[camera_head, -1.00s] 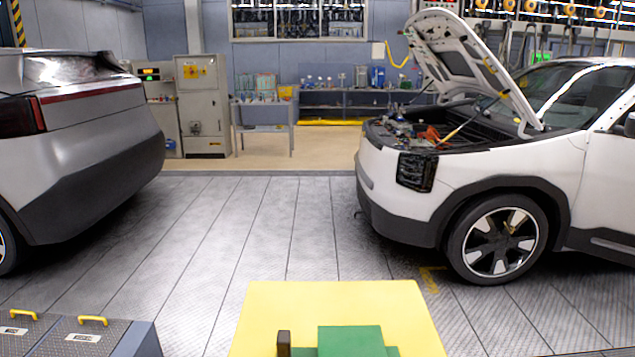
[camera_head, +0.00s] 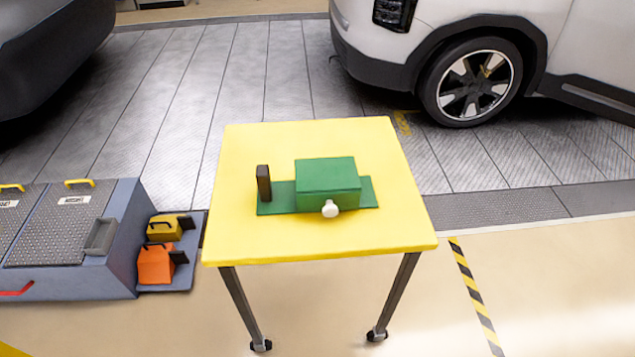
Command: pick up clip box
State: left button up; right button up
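A green box (camera_head: 327,180) with a white round knob (camera_head: 330,208) on its near side sits on a flat green base (camera_head: 278,199). A dark upright block (camera_head: 264,183) stands at the left end of the base. I cannot tell for certain which of these is the clip box. The base lies on a yellow table (camera_head: 320,243), near its middle. Neither of my grippers shows in the head view.
A grey chest (camera_head: 118,232) with yellow handles stands left of the table, with a yellow case (camera_head: 163,229) and an orange case (camera_head: 155,267) on its side shelf. A white car (camera_head: 460,30) stands behind right. Floor right of the table is clear.

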aim_at(335, 173)
jog(key=i+j+z, duration=0.1)
jog(key=z, duration=0.3)
jog(key=j+z, duration=0.35)
